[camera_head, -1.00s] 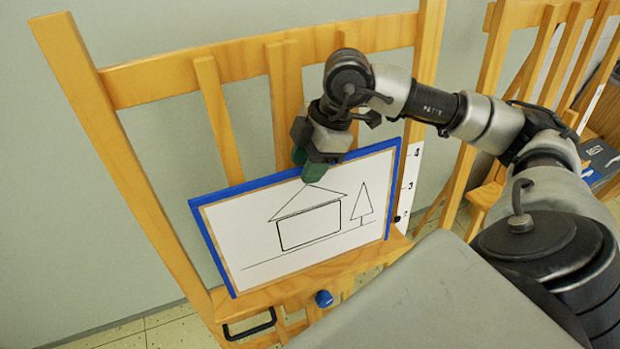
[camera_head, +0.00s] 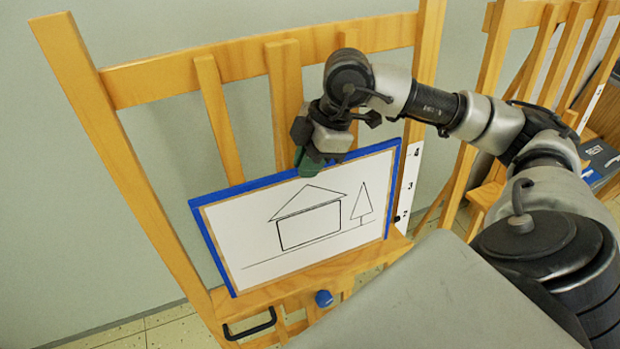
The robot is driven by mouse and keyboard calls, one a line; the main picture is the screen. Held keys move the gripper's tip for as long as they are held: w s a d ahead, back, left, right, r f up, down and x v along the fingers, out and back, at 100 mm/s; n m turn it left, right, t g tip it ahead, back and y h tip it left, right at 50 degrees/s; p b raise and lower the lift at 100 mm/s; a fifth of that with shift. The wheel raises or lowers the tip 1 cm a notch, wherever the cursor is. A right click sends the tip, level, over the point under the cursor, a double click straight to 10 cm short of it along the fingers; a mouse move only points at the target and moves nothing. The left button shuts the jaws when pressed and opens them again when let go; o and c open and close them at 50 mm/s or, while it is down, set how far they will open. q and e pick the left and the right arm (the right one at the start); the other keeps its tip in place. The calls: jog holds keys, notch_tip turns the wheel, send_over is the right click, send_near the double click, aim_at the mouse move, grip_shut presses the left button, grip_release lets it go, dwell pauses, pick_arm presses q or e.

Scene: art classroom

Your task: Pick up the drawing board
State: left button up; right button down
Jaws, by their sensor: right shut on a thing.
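The drawing board (camera_head: 297,221) has a blue rim and a white sheet with a line drawing of a house and a tree. It stands tilted back on the ledge of the wooden easel (camera_head: 260,292). My right gripper (camera_head: 309,168) is at the middle of the board's top edge, its green fingertips shut on that edge. Part of the top rim is hidden behind the fingers. My left gripper is not in view.
A blue knob (camera_head: 324,298) and a black handle (camera_head: 250,325) sit below the ledge. A second easel (camera_head: 497,60) stands at the right, with a dark book-like item (camera_head: 600,160) beyond it. A plain wall is behind.

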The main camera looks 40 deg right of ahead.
jog(key=shift+w+r, duration=0.1)
jog(key=shift+r, duration=0.05)
dwell(0.6)
notch_tip(320, 180, up, 10)
jog(key=b, duration=0.1)
dwell(0.4)
dwell(0.4)
